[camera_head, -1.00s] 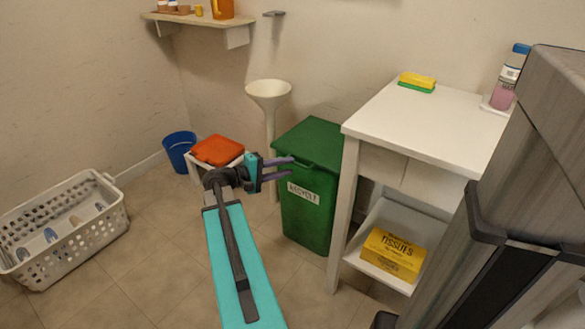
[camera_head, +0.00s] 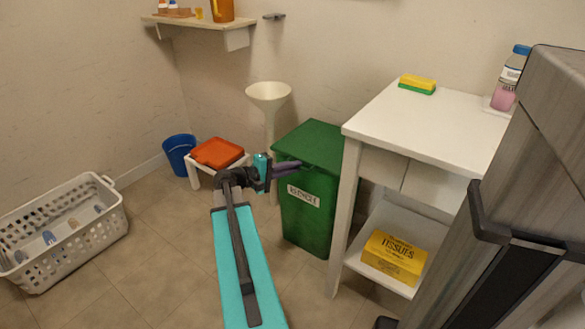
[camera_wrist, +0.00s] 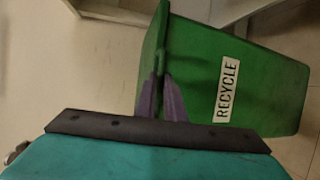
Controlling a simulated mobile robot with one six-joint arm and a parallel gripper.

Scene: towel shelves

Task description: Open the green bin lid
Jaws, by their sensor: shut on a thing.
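The green bin (camera_head: 303,225) stands on the floor left of the white table, with a white RECYCLE label on its front. Its green lid (camera_head: 312,143) lies closed on top. My gripper (camera_head: 298,164) reaches the front edge of the lid from the left, its purple fingers close together there. In the wrist view the bin (camera_wrist: 265,90) appears turned sideways, and my gripper (camera_wrist: 160,80) is shut on the lid's front lip (camera_wrist: 160,50). The fingers hide part of that lip.
A white table (camera_head: 420,125) with a sponge (camera_head: 417,84) and a bottle stands right of the bin; a yellow tissue box (camera_head: 394,258) is on its lower shelf. A funnel-topped stand (camera_head: 268,97), red-topped stool (camera_head: 217,153), blue bucket (camera_head: 179,150) and white basket (camera_head: 65,235) are left.

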